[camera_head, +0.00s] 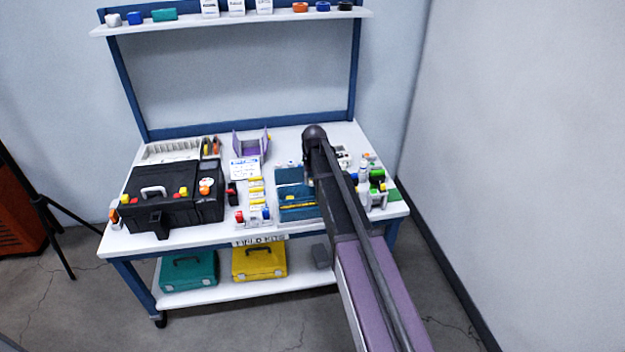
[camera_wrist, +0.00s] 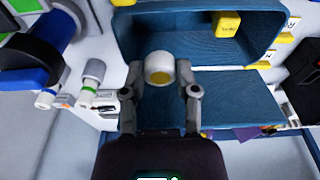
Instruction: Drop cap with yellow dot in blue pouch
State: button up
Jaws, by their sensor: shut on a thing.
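My gripper (camera_wrist: 160,78) is shut on a white cap with a yellow dot (camera_wrist: 158,68), which sits between the two fingertips in the wrist view. The blue pouch (camera_wrist: 230,95) lies open behind and beside the cap, with one deep part at the top of the wrist view and a flat panel below it. The cap appears over the pouch; its height above it is hard to tell. In the head view the blue pouch (camera_head: 291,190) is at the front middle of the table, and my arm hides the cap and fingers.
A small yellow block (camera_wrist: 226,24) is inside the pouch's deep part. White-capped bottles (camera_wrist: 92,70) and a blue-black round object (camera_wrist: 35,58) stand beside it. In the head view, a black toolbox (camera_head: 165,190) fills the table's left side, and a purple holder (camera_head: 251,143) stands at the back.

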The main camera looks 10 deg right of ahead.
jog(key=shift+f+b, duration=1.5)
jog(key=shift+f, duration=0.3)
jog(key=o, duration=0.8)
jog(key=shift+o, duration=1.3)
jog(key=shift+r, duration=0.1)
jog(key=shift+r+p, duration=3.45)
jog(key=shift+p, duration=0.1)
